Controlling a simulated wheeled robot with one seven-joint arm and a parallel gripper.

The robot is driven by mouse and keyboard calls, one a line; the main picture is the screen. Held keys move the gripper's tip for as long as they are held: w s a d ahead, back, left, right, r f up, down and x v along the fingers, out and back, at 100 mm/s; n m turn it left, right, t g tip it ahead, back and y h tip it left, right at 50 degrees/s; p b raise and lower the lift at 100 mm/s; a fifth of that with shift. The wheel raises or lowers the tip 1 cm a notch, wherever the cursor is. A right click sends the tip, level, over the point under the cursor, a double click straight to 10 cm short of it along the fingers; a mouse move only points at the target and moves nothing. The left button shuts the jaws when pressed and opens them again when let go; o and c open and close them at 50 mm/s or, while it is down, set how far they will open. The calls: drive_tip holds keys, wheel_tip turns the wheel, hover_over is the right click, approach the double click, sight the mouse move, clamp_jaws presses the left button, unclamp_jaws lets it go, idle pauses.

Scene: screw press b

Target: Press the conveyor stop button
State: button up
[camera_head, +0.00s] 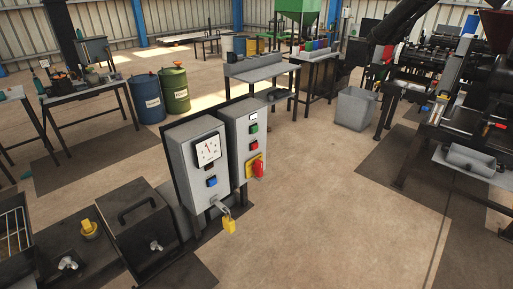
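Two grey control boxes stand side by side on posts near the middle. The right control box (238,125) has a small white display (253,115) at the top. Below it are a green button (254,128), a red button (254,145) and a red rotary handle (258,168) on a yellow plate. The left control box (188,160) has a white dial gauge (208,150) and a blue button (212,181). Labels are too small to read, so which button stops the conveyor cannot be told. No gripper fingers can be made out.
A yellow padlock (229,225) hangs below the left box. A black lidded case (137,230) stands at the lower left. Blue (146,98) and green (174,90) drums stand behind. Dark machinery (455,105) fills the right. The floor (320,200) right of the boxes is clear.

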clamp_jaws()
idle(1.0)
drive_tip(key=shift+s, duration=0.1)
idle(0.4)
